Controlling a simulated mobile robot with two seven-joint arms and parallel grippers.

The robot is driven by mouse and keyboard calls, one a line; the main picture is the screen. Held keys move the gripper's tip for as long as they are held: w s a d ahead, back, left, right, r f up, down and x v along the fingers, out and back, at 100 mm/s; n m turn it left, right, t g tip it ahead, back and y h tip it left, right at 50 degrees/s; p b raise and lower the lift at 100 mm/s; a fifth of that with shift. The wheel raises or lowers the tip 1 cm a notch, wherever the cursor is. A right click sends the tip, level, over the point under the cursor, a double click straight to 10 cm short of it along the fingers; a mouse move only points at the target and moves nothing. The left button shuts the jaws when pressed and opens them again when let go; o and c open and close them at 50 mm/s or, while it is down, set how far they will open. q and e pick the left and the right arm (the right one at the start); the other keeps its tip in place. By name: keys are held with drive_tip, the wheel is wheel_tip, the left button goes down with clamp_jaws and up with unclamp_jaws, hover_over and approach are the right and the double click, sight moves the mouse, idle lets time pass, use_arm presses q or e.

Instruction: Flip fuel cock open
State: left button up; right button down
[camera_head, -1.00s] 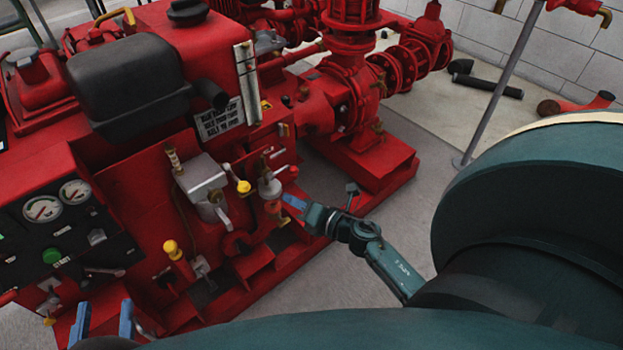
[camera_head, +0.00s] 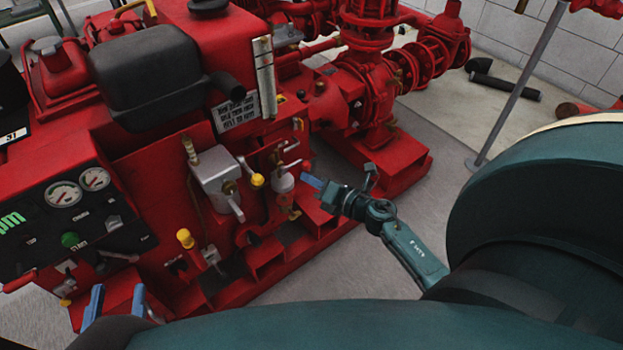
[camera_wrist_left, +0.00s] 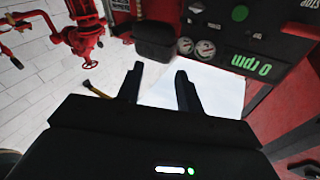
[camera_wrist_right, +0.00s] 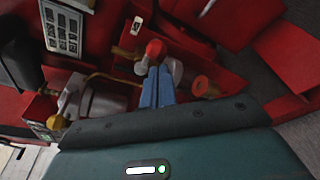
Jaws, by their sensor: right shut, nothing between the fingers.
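The fuel cock seems to be the small valve with a silver lever (camera_head: 290,165) above a grey bowl (camera_head: 283,183) on the red engine's side; I cannot be sure. In the right wrist view a silver bowl-like part (camera_wrist_right: 176,69) and a red knob (camera_wrist_right: 155,48) sit just beyond my fingertips. My right gripper (camera_head: 311,182) is shut and empty, just right of the bowl; contact is unclear. It also shows in the right wrist view (camera_wrist_right: 157,84). My left gripper (camera_head: 115,302) is open and empty, low before the control panel; it also shows in the left wrist view (camera_wrist_left: 158,80).
The gauge panel (camera_head: 70,215) is further left. Red pump pipework (camera_head: 365,95) stands behind. Bare floor (camera_head: 330,265) lies in front of the red base.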

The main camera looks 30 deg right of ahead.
drive_tip(key=shift+r+n, duration=0.15)
drive_tip(key=shift+n, duration=0.25)
